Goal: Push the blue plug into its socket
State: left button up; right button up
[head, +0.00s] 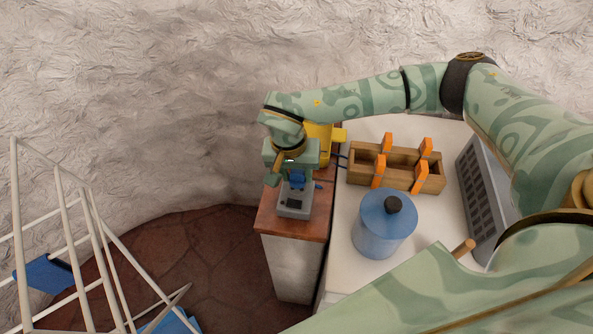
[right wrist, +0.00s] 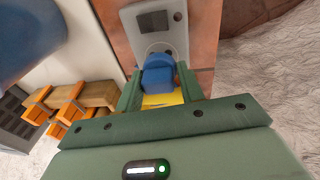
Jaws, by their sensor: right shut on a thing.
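The blue plug (head: 297,180) is between the fingers of my right gripper (head: 293,172), which is shut on it. In the right wrist view the plug (right wrist: 158,72) sits between the two green fingertips of the gripper (right wrist: 159,88). The grey socket box (head: 294,203) stands on the wooden-topped counter; in the right wrist view its face (right wrist: 157,28) shows a dark panel and a round ring by the plug. The plug overlaps the box's near end in that view. I cannot tell how deep it sits, as its tip is hidden. My left gripper is not in view.
A yellow object (head: 324,138) stands behind the gripper. On the white counter are a wooden crate with orange clips (head: 365,178), a blue lidded jar (head: 384,228) and a grey slotted block (head: 484,195). A white rack (head: 72,235) stands at the left.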

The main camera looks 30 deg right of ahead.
jog(key=shift+f+b, duration=0.4)
jog(key=shift+f, duration=0.65)
dwell(0.4)
jog(key=o, duration=1)
jog(key=r+p, duration=0.1)
jog(key=r, duration=0.4)
jog(key=a+r, duration=0.1)
jog(key=r, duration=0.4)
jog(key=a+r+p, duration=0.1)
jog(key=r, duration=0.5)
jog(key=shift+s+a+r+p, duration=0.1)
jog(key=shift+s+a+p, duration=0.05)
jog(key=shift+p, duration=0.2)
jog(key=shift+s, duration=0.1)
